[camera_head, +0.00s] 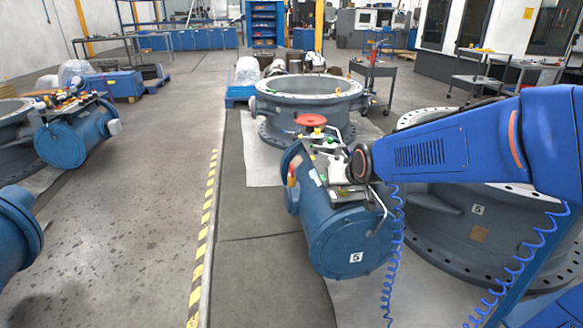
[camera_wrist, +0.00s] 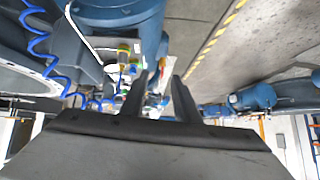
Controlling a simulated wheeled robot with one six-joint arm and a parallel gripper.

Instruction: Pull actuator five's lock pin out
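Actuator five (camera_head: 333,232) is a blue cylinder with a "5" label on its end, lying in front of the large valve ring. I cannot make out the lock pin for certain among these small parts. My gripper is over the actuator's top, at the end of my blue arm. In the wrist view the two dark fingers of my gripper (camera_wrist: 160,76) stand apart with a gap between the tips. Small blurred fittings (camera_wrist: 126,58) show beyond them; I see nothing clearly held.
A grey valve body (camera_head: 470,232), also labelled 5, stands right of the actuator, under my arm. Another large flanged ring (camera_head: 308,88) stands behind. Another blue actuator (camera_head: 78,135) lies at the left. The floor left of the yellow-striped line (camera_head: 205,215) is largely clear.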

